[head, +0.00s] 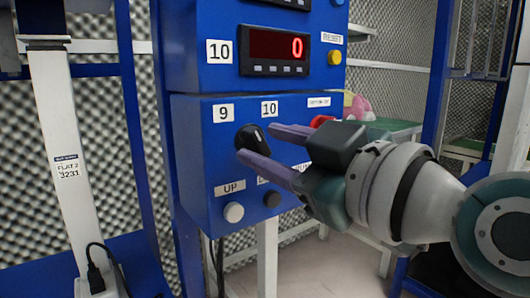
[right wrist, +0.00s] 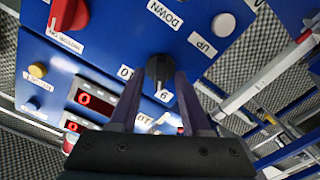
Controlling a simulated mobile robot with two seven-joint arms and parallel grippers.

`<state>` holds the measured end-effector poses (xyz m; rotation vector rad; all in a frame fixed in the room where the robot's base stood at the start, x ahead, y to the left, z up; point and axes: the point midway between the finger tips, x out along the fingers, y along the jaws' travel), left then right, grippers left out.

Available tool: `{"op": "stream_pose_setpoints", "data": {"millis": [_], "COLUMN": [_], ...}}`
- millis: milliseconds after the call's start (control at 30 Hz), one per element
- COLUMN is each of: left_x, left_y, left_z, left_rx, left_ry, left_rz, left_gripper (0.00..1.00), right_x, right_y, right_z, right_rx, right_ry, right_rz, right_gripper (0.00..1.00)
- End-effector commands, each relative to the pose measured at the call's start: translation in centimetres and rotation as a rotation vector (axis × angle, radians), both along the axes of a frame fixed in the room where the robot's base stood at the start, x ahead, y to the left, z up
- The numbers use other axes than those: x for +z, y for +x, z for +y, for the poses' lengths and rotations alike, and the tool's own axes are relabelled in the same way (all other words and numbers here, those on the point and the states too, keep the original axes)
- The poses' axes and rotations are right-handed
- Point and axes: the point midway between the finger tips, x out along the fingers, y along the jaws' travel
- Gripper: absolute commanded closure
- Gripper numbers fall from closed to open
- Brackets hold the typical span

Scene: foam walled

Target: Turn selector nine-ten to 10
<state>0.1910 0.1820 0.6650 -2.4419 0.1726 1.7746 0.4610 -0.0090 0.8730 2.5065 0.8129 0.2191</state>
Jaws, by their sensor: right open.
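The selector nine-ten is a black knob (head: 251,138) on the blue lower panel, below the labels 9 (head: 223,113) and 10 (head: 269,108). A small white mark shows on its upper part; I cannot tell clearly which label it points at. My right gripper (head: 255,143) is open at the knob, with one finger above right of it and one below it in the head view. In the right wrist view the knob (right wrist: 158,69) lies between the two fingertips (right wrist: 160,75); I cannot tell if they touch it. My left gripper is not in view.
Below the knob are a white UP button (head: 233,212) and a dark button (head: 271,199). A red control (head: 321,121) sits right, partly behind my gripper. Above, a red display (head: 275,45) reads 0, beside a yellow button (head: 335,57). A white post (head: 65,150) stands left.

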Motion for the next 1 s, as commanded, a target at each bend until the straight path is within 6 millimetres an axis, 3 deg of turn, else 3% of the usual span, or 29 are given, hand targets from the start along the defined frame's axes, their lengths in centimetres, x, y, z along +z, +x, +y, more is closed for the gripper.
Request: {"op": "stream_pose_setpoints", "data": {"millis": [367,800,1000], "left_x": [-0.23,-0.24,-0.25], "left_y": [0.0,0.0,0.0], "left_z": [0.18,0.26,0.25], "left_rx": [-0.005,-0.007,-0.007], "left_ry": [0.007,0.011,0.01], "left_rz": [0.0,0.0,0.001], "left_gripper": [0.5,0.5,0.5], "right_x": [0.02,0.01,0.0], "right_y": [0.73,0.7,0.71], "right_z": [0.57,0.54,0.53], "right_rx": [0.0,0.0,0.0], "right_ry": [-0.001,-0.001,-0.001], "right_rz": [0.001,0.001,0.001], "right_gripper": [0.53,1.0,1.0]}}
